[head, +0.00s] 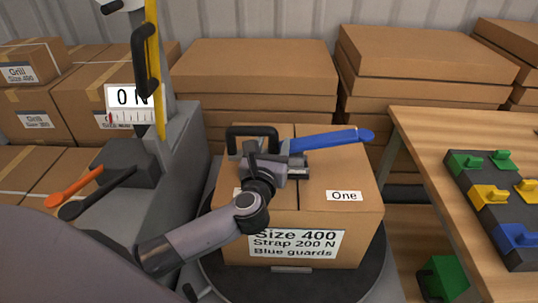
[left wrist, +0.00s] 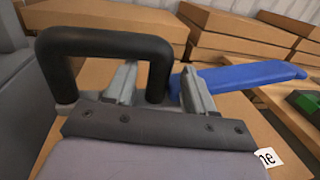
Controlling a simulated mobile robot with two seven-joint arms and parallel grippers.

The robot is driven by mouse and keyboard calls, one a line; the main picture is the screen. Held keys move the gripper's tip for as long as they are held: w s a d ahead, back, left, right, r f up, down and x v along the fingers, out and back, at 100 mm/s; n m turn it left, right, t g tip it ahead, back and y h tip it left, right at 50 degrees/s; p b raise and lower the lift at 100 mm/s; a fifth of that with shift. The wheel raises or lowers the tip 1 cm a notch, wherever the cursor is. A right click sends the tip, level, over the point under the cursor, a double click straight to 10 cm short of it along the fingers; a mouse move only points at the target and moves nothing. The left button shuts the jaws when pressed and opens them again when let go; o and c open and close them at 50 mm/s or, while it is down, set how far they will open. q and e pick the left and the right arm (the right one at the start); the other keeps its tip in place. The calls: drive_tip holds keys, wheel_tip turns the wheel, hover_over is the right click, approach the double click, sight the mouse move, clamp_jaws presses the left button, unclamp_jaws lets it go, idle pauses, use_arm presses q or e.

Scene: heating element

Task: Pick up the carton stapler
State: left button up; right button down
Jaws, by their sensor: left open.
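The carton stapler has a black loop handle (head: 252,131) and a long blue lever (head: 335,139). It is on top of the closed carton (head: 318,225) labelled "Size 400, Strap 200 N, Blue guards". My left gripper (head: 275,160) is over the stapler and hides much of its body. In the left wrist view the black handle (left wrist: 105,42) is close, and its right leg shows between the two open fingers of my left gripper (left wrist: 160,88). The blue lever (left wrist: 245,77) extends right, beyond the right finger. I cannot tell whether the fingers touch the handle. My right gripper is not in view.
The carton is on a dark round turntable (head: 300,289). A grey machine with a "0 N" gauge (head: 134,105) and orange and black levers stands left. A wooden table (head: 432,150) with coloured guards is right. Stacked cartons (head: 255,65) fill the back.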

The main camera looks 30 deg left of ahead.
use_arm(q)
drive_tip(key=shift+x, duration=0.85)
clamp_jaws()
idle(0.7)
drive_tip(key=shift+r, duration=0.15)
